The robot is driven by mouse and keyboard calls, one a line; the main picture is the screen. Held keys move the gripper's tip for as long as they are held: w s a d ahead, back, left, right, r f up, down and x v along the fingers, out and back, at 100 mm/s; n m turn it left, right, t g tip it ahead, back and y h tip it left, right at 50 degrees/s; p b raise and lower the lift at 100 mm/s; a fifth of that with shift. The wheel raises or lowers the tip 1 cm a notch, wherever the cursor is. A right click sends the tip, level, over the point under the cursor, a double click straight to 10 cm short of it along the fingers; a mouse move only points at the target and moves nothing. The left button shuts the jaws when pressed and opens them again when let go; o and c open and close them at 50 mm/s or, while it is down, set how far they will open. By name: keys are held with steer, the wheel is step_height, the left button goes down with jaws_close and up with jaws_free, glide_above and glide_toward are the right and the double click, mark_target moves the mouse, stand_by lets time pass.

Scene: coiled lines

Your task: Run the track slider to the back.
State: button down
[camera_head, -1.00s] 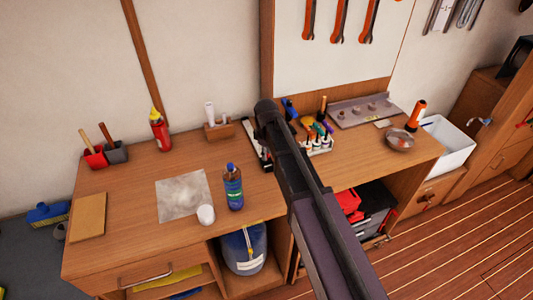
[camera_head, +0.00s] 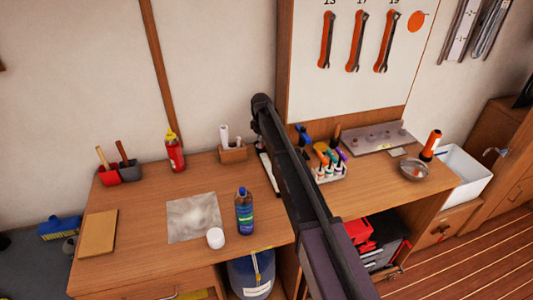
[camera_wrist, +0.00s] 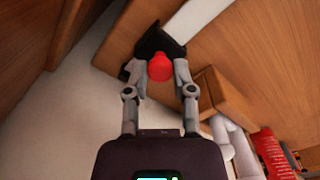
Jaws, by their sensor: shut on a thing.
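In the wrist view my gripper (camera_wrist: 159,70) has its two fingers closed around the red knob (camera_wrist: 160,67) of the track slider. The slider's black carriage (camera_wrist: 153,42) sits just beyond the knob, on the white track (camera_wrist: 197,18). In the head view part of the track (camera_head: 269,172) shows as a light strip with a dark edge on the workbench, left of my arm. My arm hides the rest of the track, and the knob and fingers cannot be made out there.
The wooden workbench (camera_head: 140,222) holds a blue bottle (camera_head: 244,213), a white cup (camera_head: 215,238) and a wooden holder (camera_head: 233,154) near the track.

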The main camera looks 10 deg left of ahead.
steer(key=shift+w+a, duration=0.25)
steer(key=shift+w, duration=0.25)
steer(key=shift+w+a, duration=0.2)
steer(key=shift+w, duration=0.25)
steer(key=shift+c, duration=2.3)
jaws_free()
steer(key=shift+s, duration=0.2)
